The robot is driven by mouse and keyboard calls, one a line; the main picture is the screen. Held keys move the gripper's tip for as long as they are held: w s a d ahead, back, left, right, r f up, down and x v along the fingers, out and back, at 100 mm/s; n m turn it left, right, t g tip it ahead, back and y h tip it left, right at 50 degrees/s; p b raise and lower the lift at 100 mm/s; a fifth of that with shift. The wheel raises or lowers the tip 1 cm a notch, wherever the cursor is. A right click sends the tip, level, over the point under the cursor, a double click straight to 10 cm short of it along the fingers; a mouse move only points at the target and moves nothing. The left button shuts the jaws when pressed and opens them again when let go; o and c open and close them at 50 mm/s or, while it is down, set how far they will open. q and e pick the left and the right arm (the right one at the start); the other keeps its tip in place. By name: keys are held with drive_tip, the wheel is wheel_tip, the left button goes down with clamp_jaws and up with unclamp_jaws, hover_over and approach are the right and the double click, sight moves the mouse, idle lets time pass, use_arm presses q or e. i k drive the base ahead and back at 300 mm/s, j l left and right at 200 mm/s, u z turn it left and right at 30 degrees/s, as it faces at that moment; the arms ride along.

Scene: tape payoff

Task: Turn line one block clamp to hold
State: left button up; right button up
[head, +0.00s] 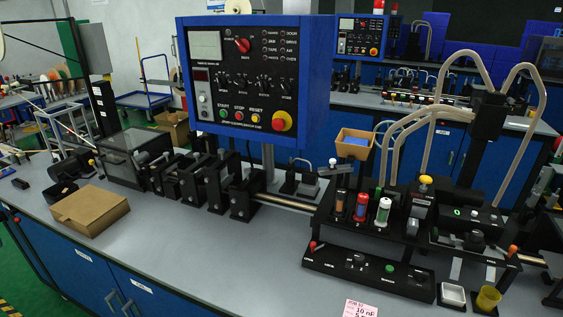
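I cannot tell for sure which part is the line one block clamp; no label for it is readable. A black front panel (370,272) on the bench carries a red-tipped lever (313,246) at its left end, small dark knobs (356,260) and a green button (390,268). Behind it, a black block (345,228) holds an orange-brown vial (341,201), a red-and-blue vial (362,206) and a white vial with green (382,211). A yellow-knobbed part (425,182) stands to their right. The setting of each knob is too small to read. Neither gripper shows.
A blue control box (255,75) stands above the bench on a post. A row of black blocks (200,185) and a cardboard box (90,210) are at left. Pale hoses (400,130) arch at right. A white tray (453,296) and yellow cup (488,298) sit front right. The bench front (230,255) is clear.

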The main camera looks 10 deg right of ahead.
sight(420, 276)
drive_tip(key=z, duration=1.35)
